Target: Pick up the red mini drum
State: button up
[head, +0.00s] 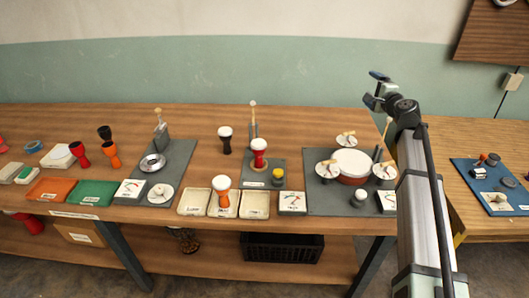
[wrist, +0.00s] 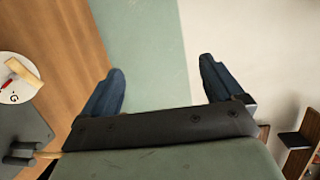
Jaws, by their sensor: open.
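A small red goblet drum (head: 259,148) with a white head stands upright on a grey mat (head: 278,168) near the middle of the bench. Another red goblet-shaped piece (head: 79,154) stands at the left, and a red one (head: 32,223) shows low on the left, partly hidden. My gripper (head: 374,89) is raised at the right, above and behind the large drum and well apart from the red drums. In the wrist view, my gripper (wrist: 160,68) is open and empty, its blue fingers spread before the wall. No red goblet drum shows there.
A large red-sided drum (head: 351,163) with gauges stands at right. Bare wood (head: 305,133) lies between the mats.

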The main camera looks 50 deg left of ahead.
jog(key=s+a+n+g, duration=0.3)
jog(key=s+a+n, duration=0.2)
jog(key=s+a, duration=0.35)
jog(key=n+g+h, duration=0.5)
jog(key=n+h, duration=0.5)
jog(key=n, duration=0.6)
send_near(261, 143)
jog(key=x, duration=0.8)
jog(key=shift+f, duration=0.2)
jog(key=shift+s+x, duration=0.1)
jog(key=shift+x, duration=1.25)
jog(key=shift+s+x, duration=0.15)
jog(key=shift+x, duration=1.25)
jog(key=shift+r, duration=0.1)
jog(key=c, duration=1.2)
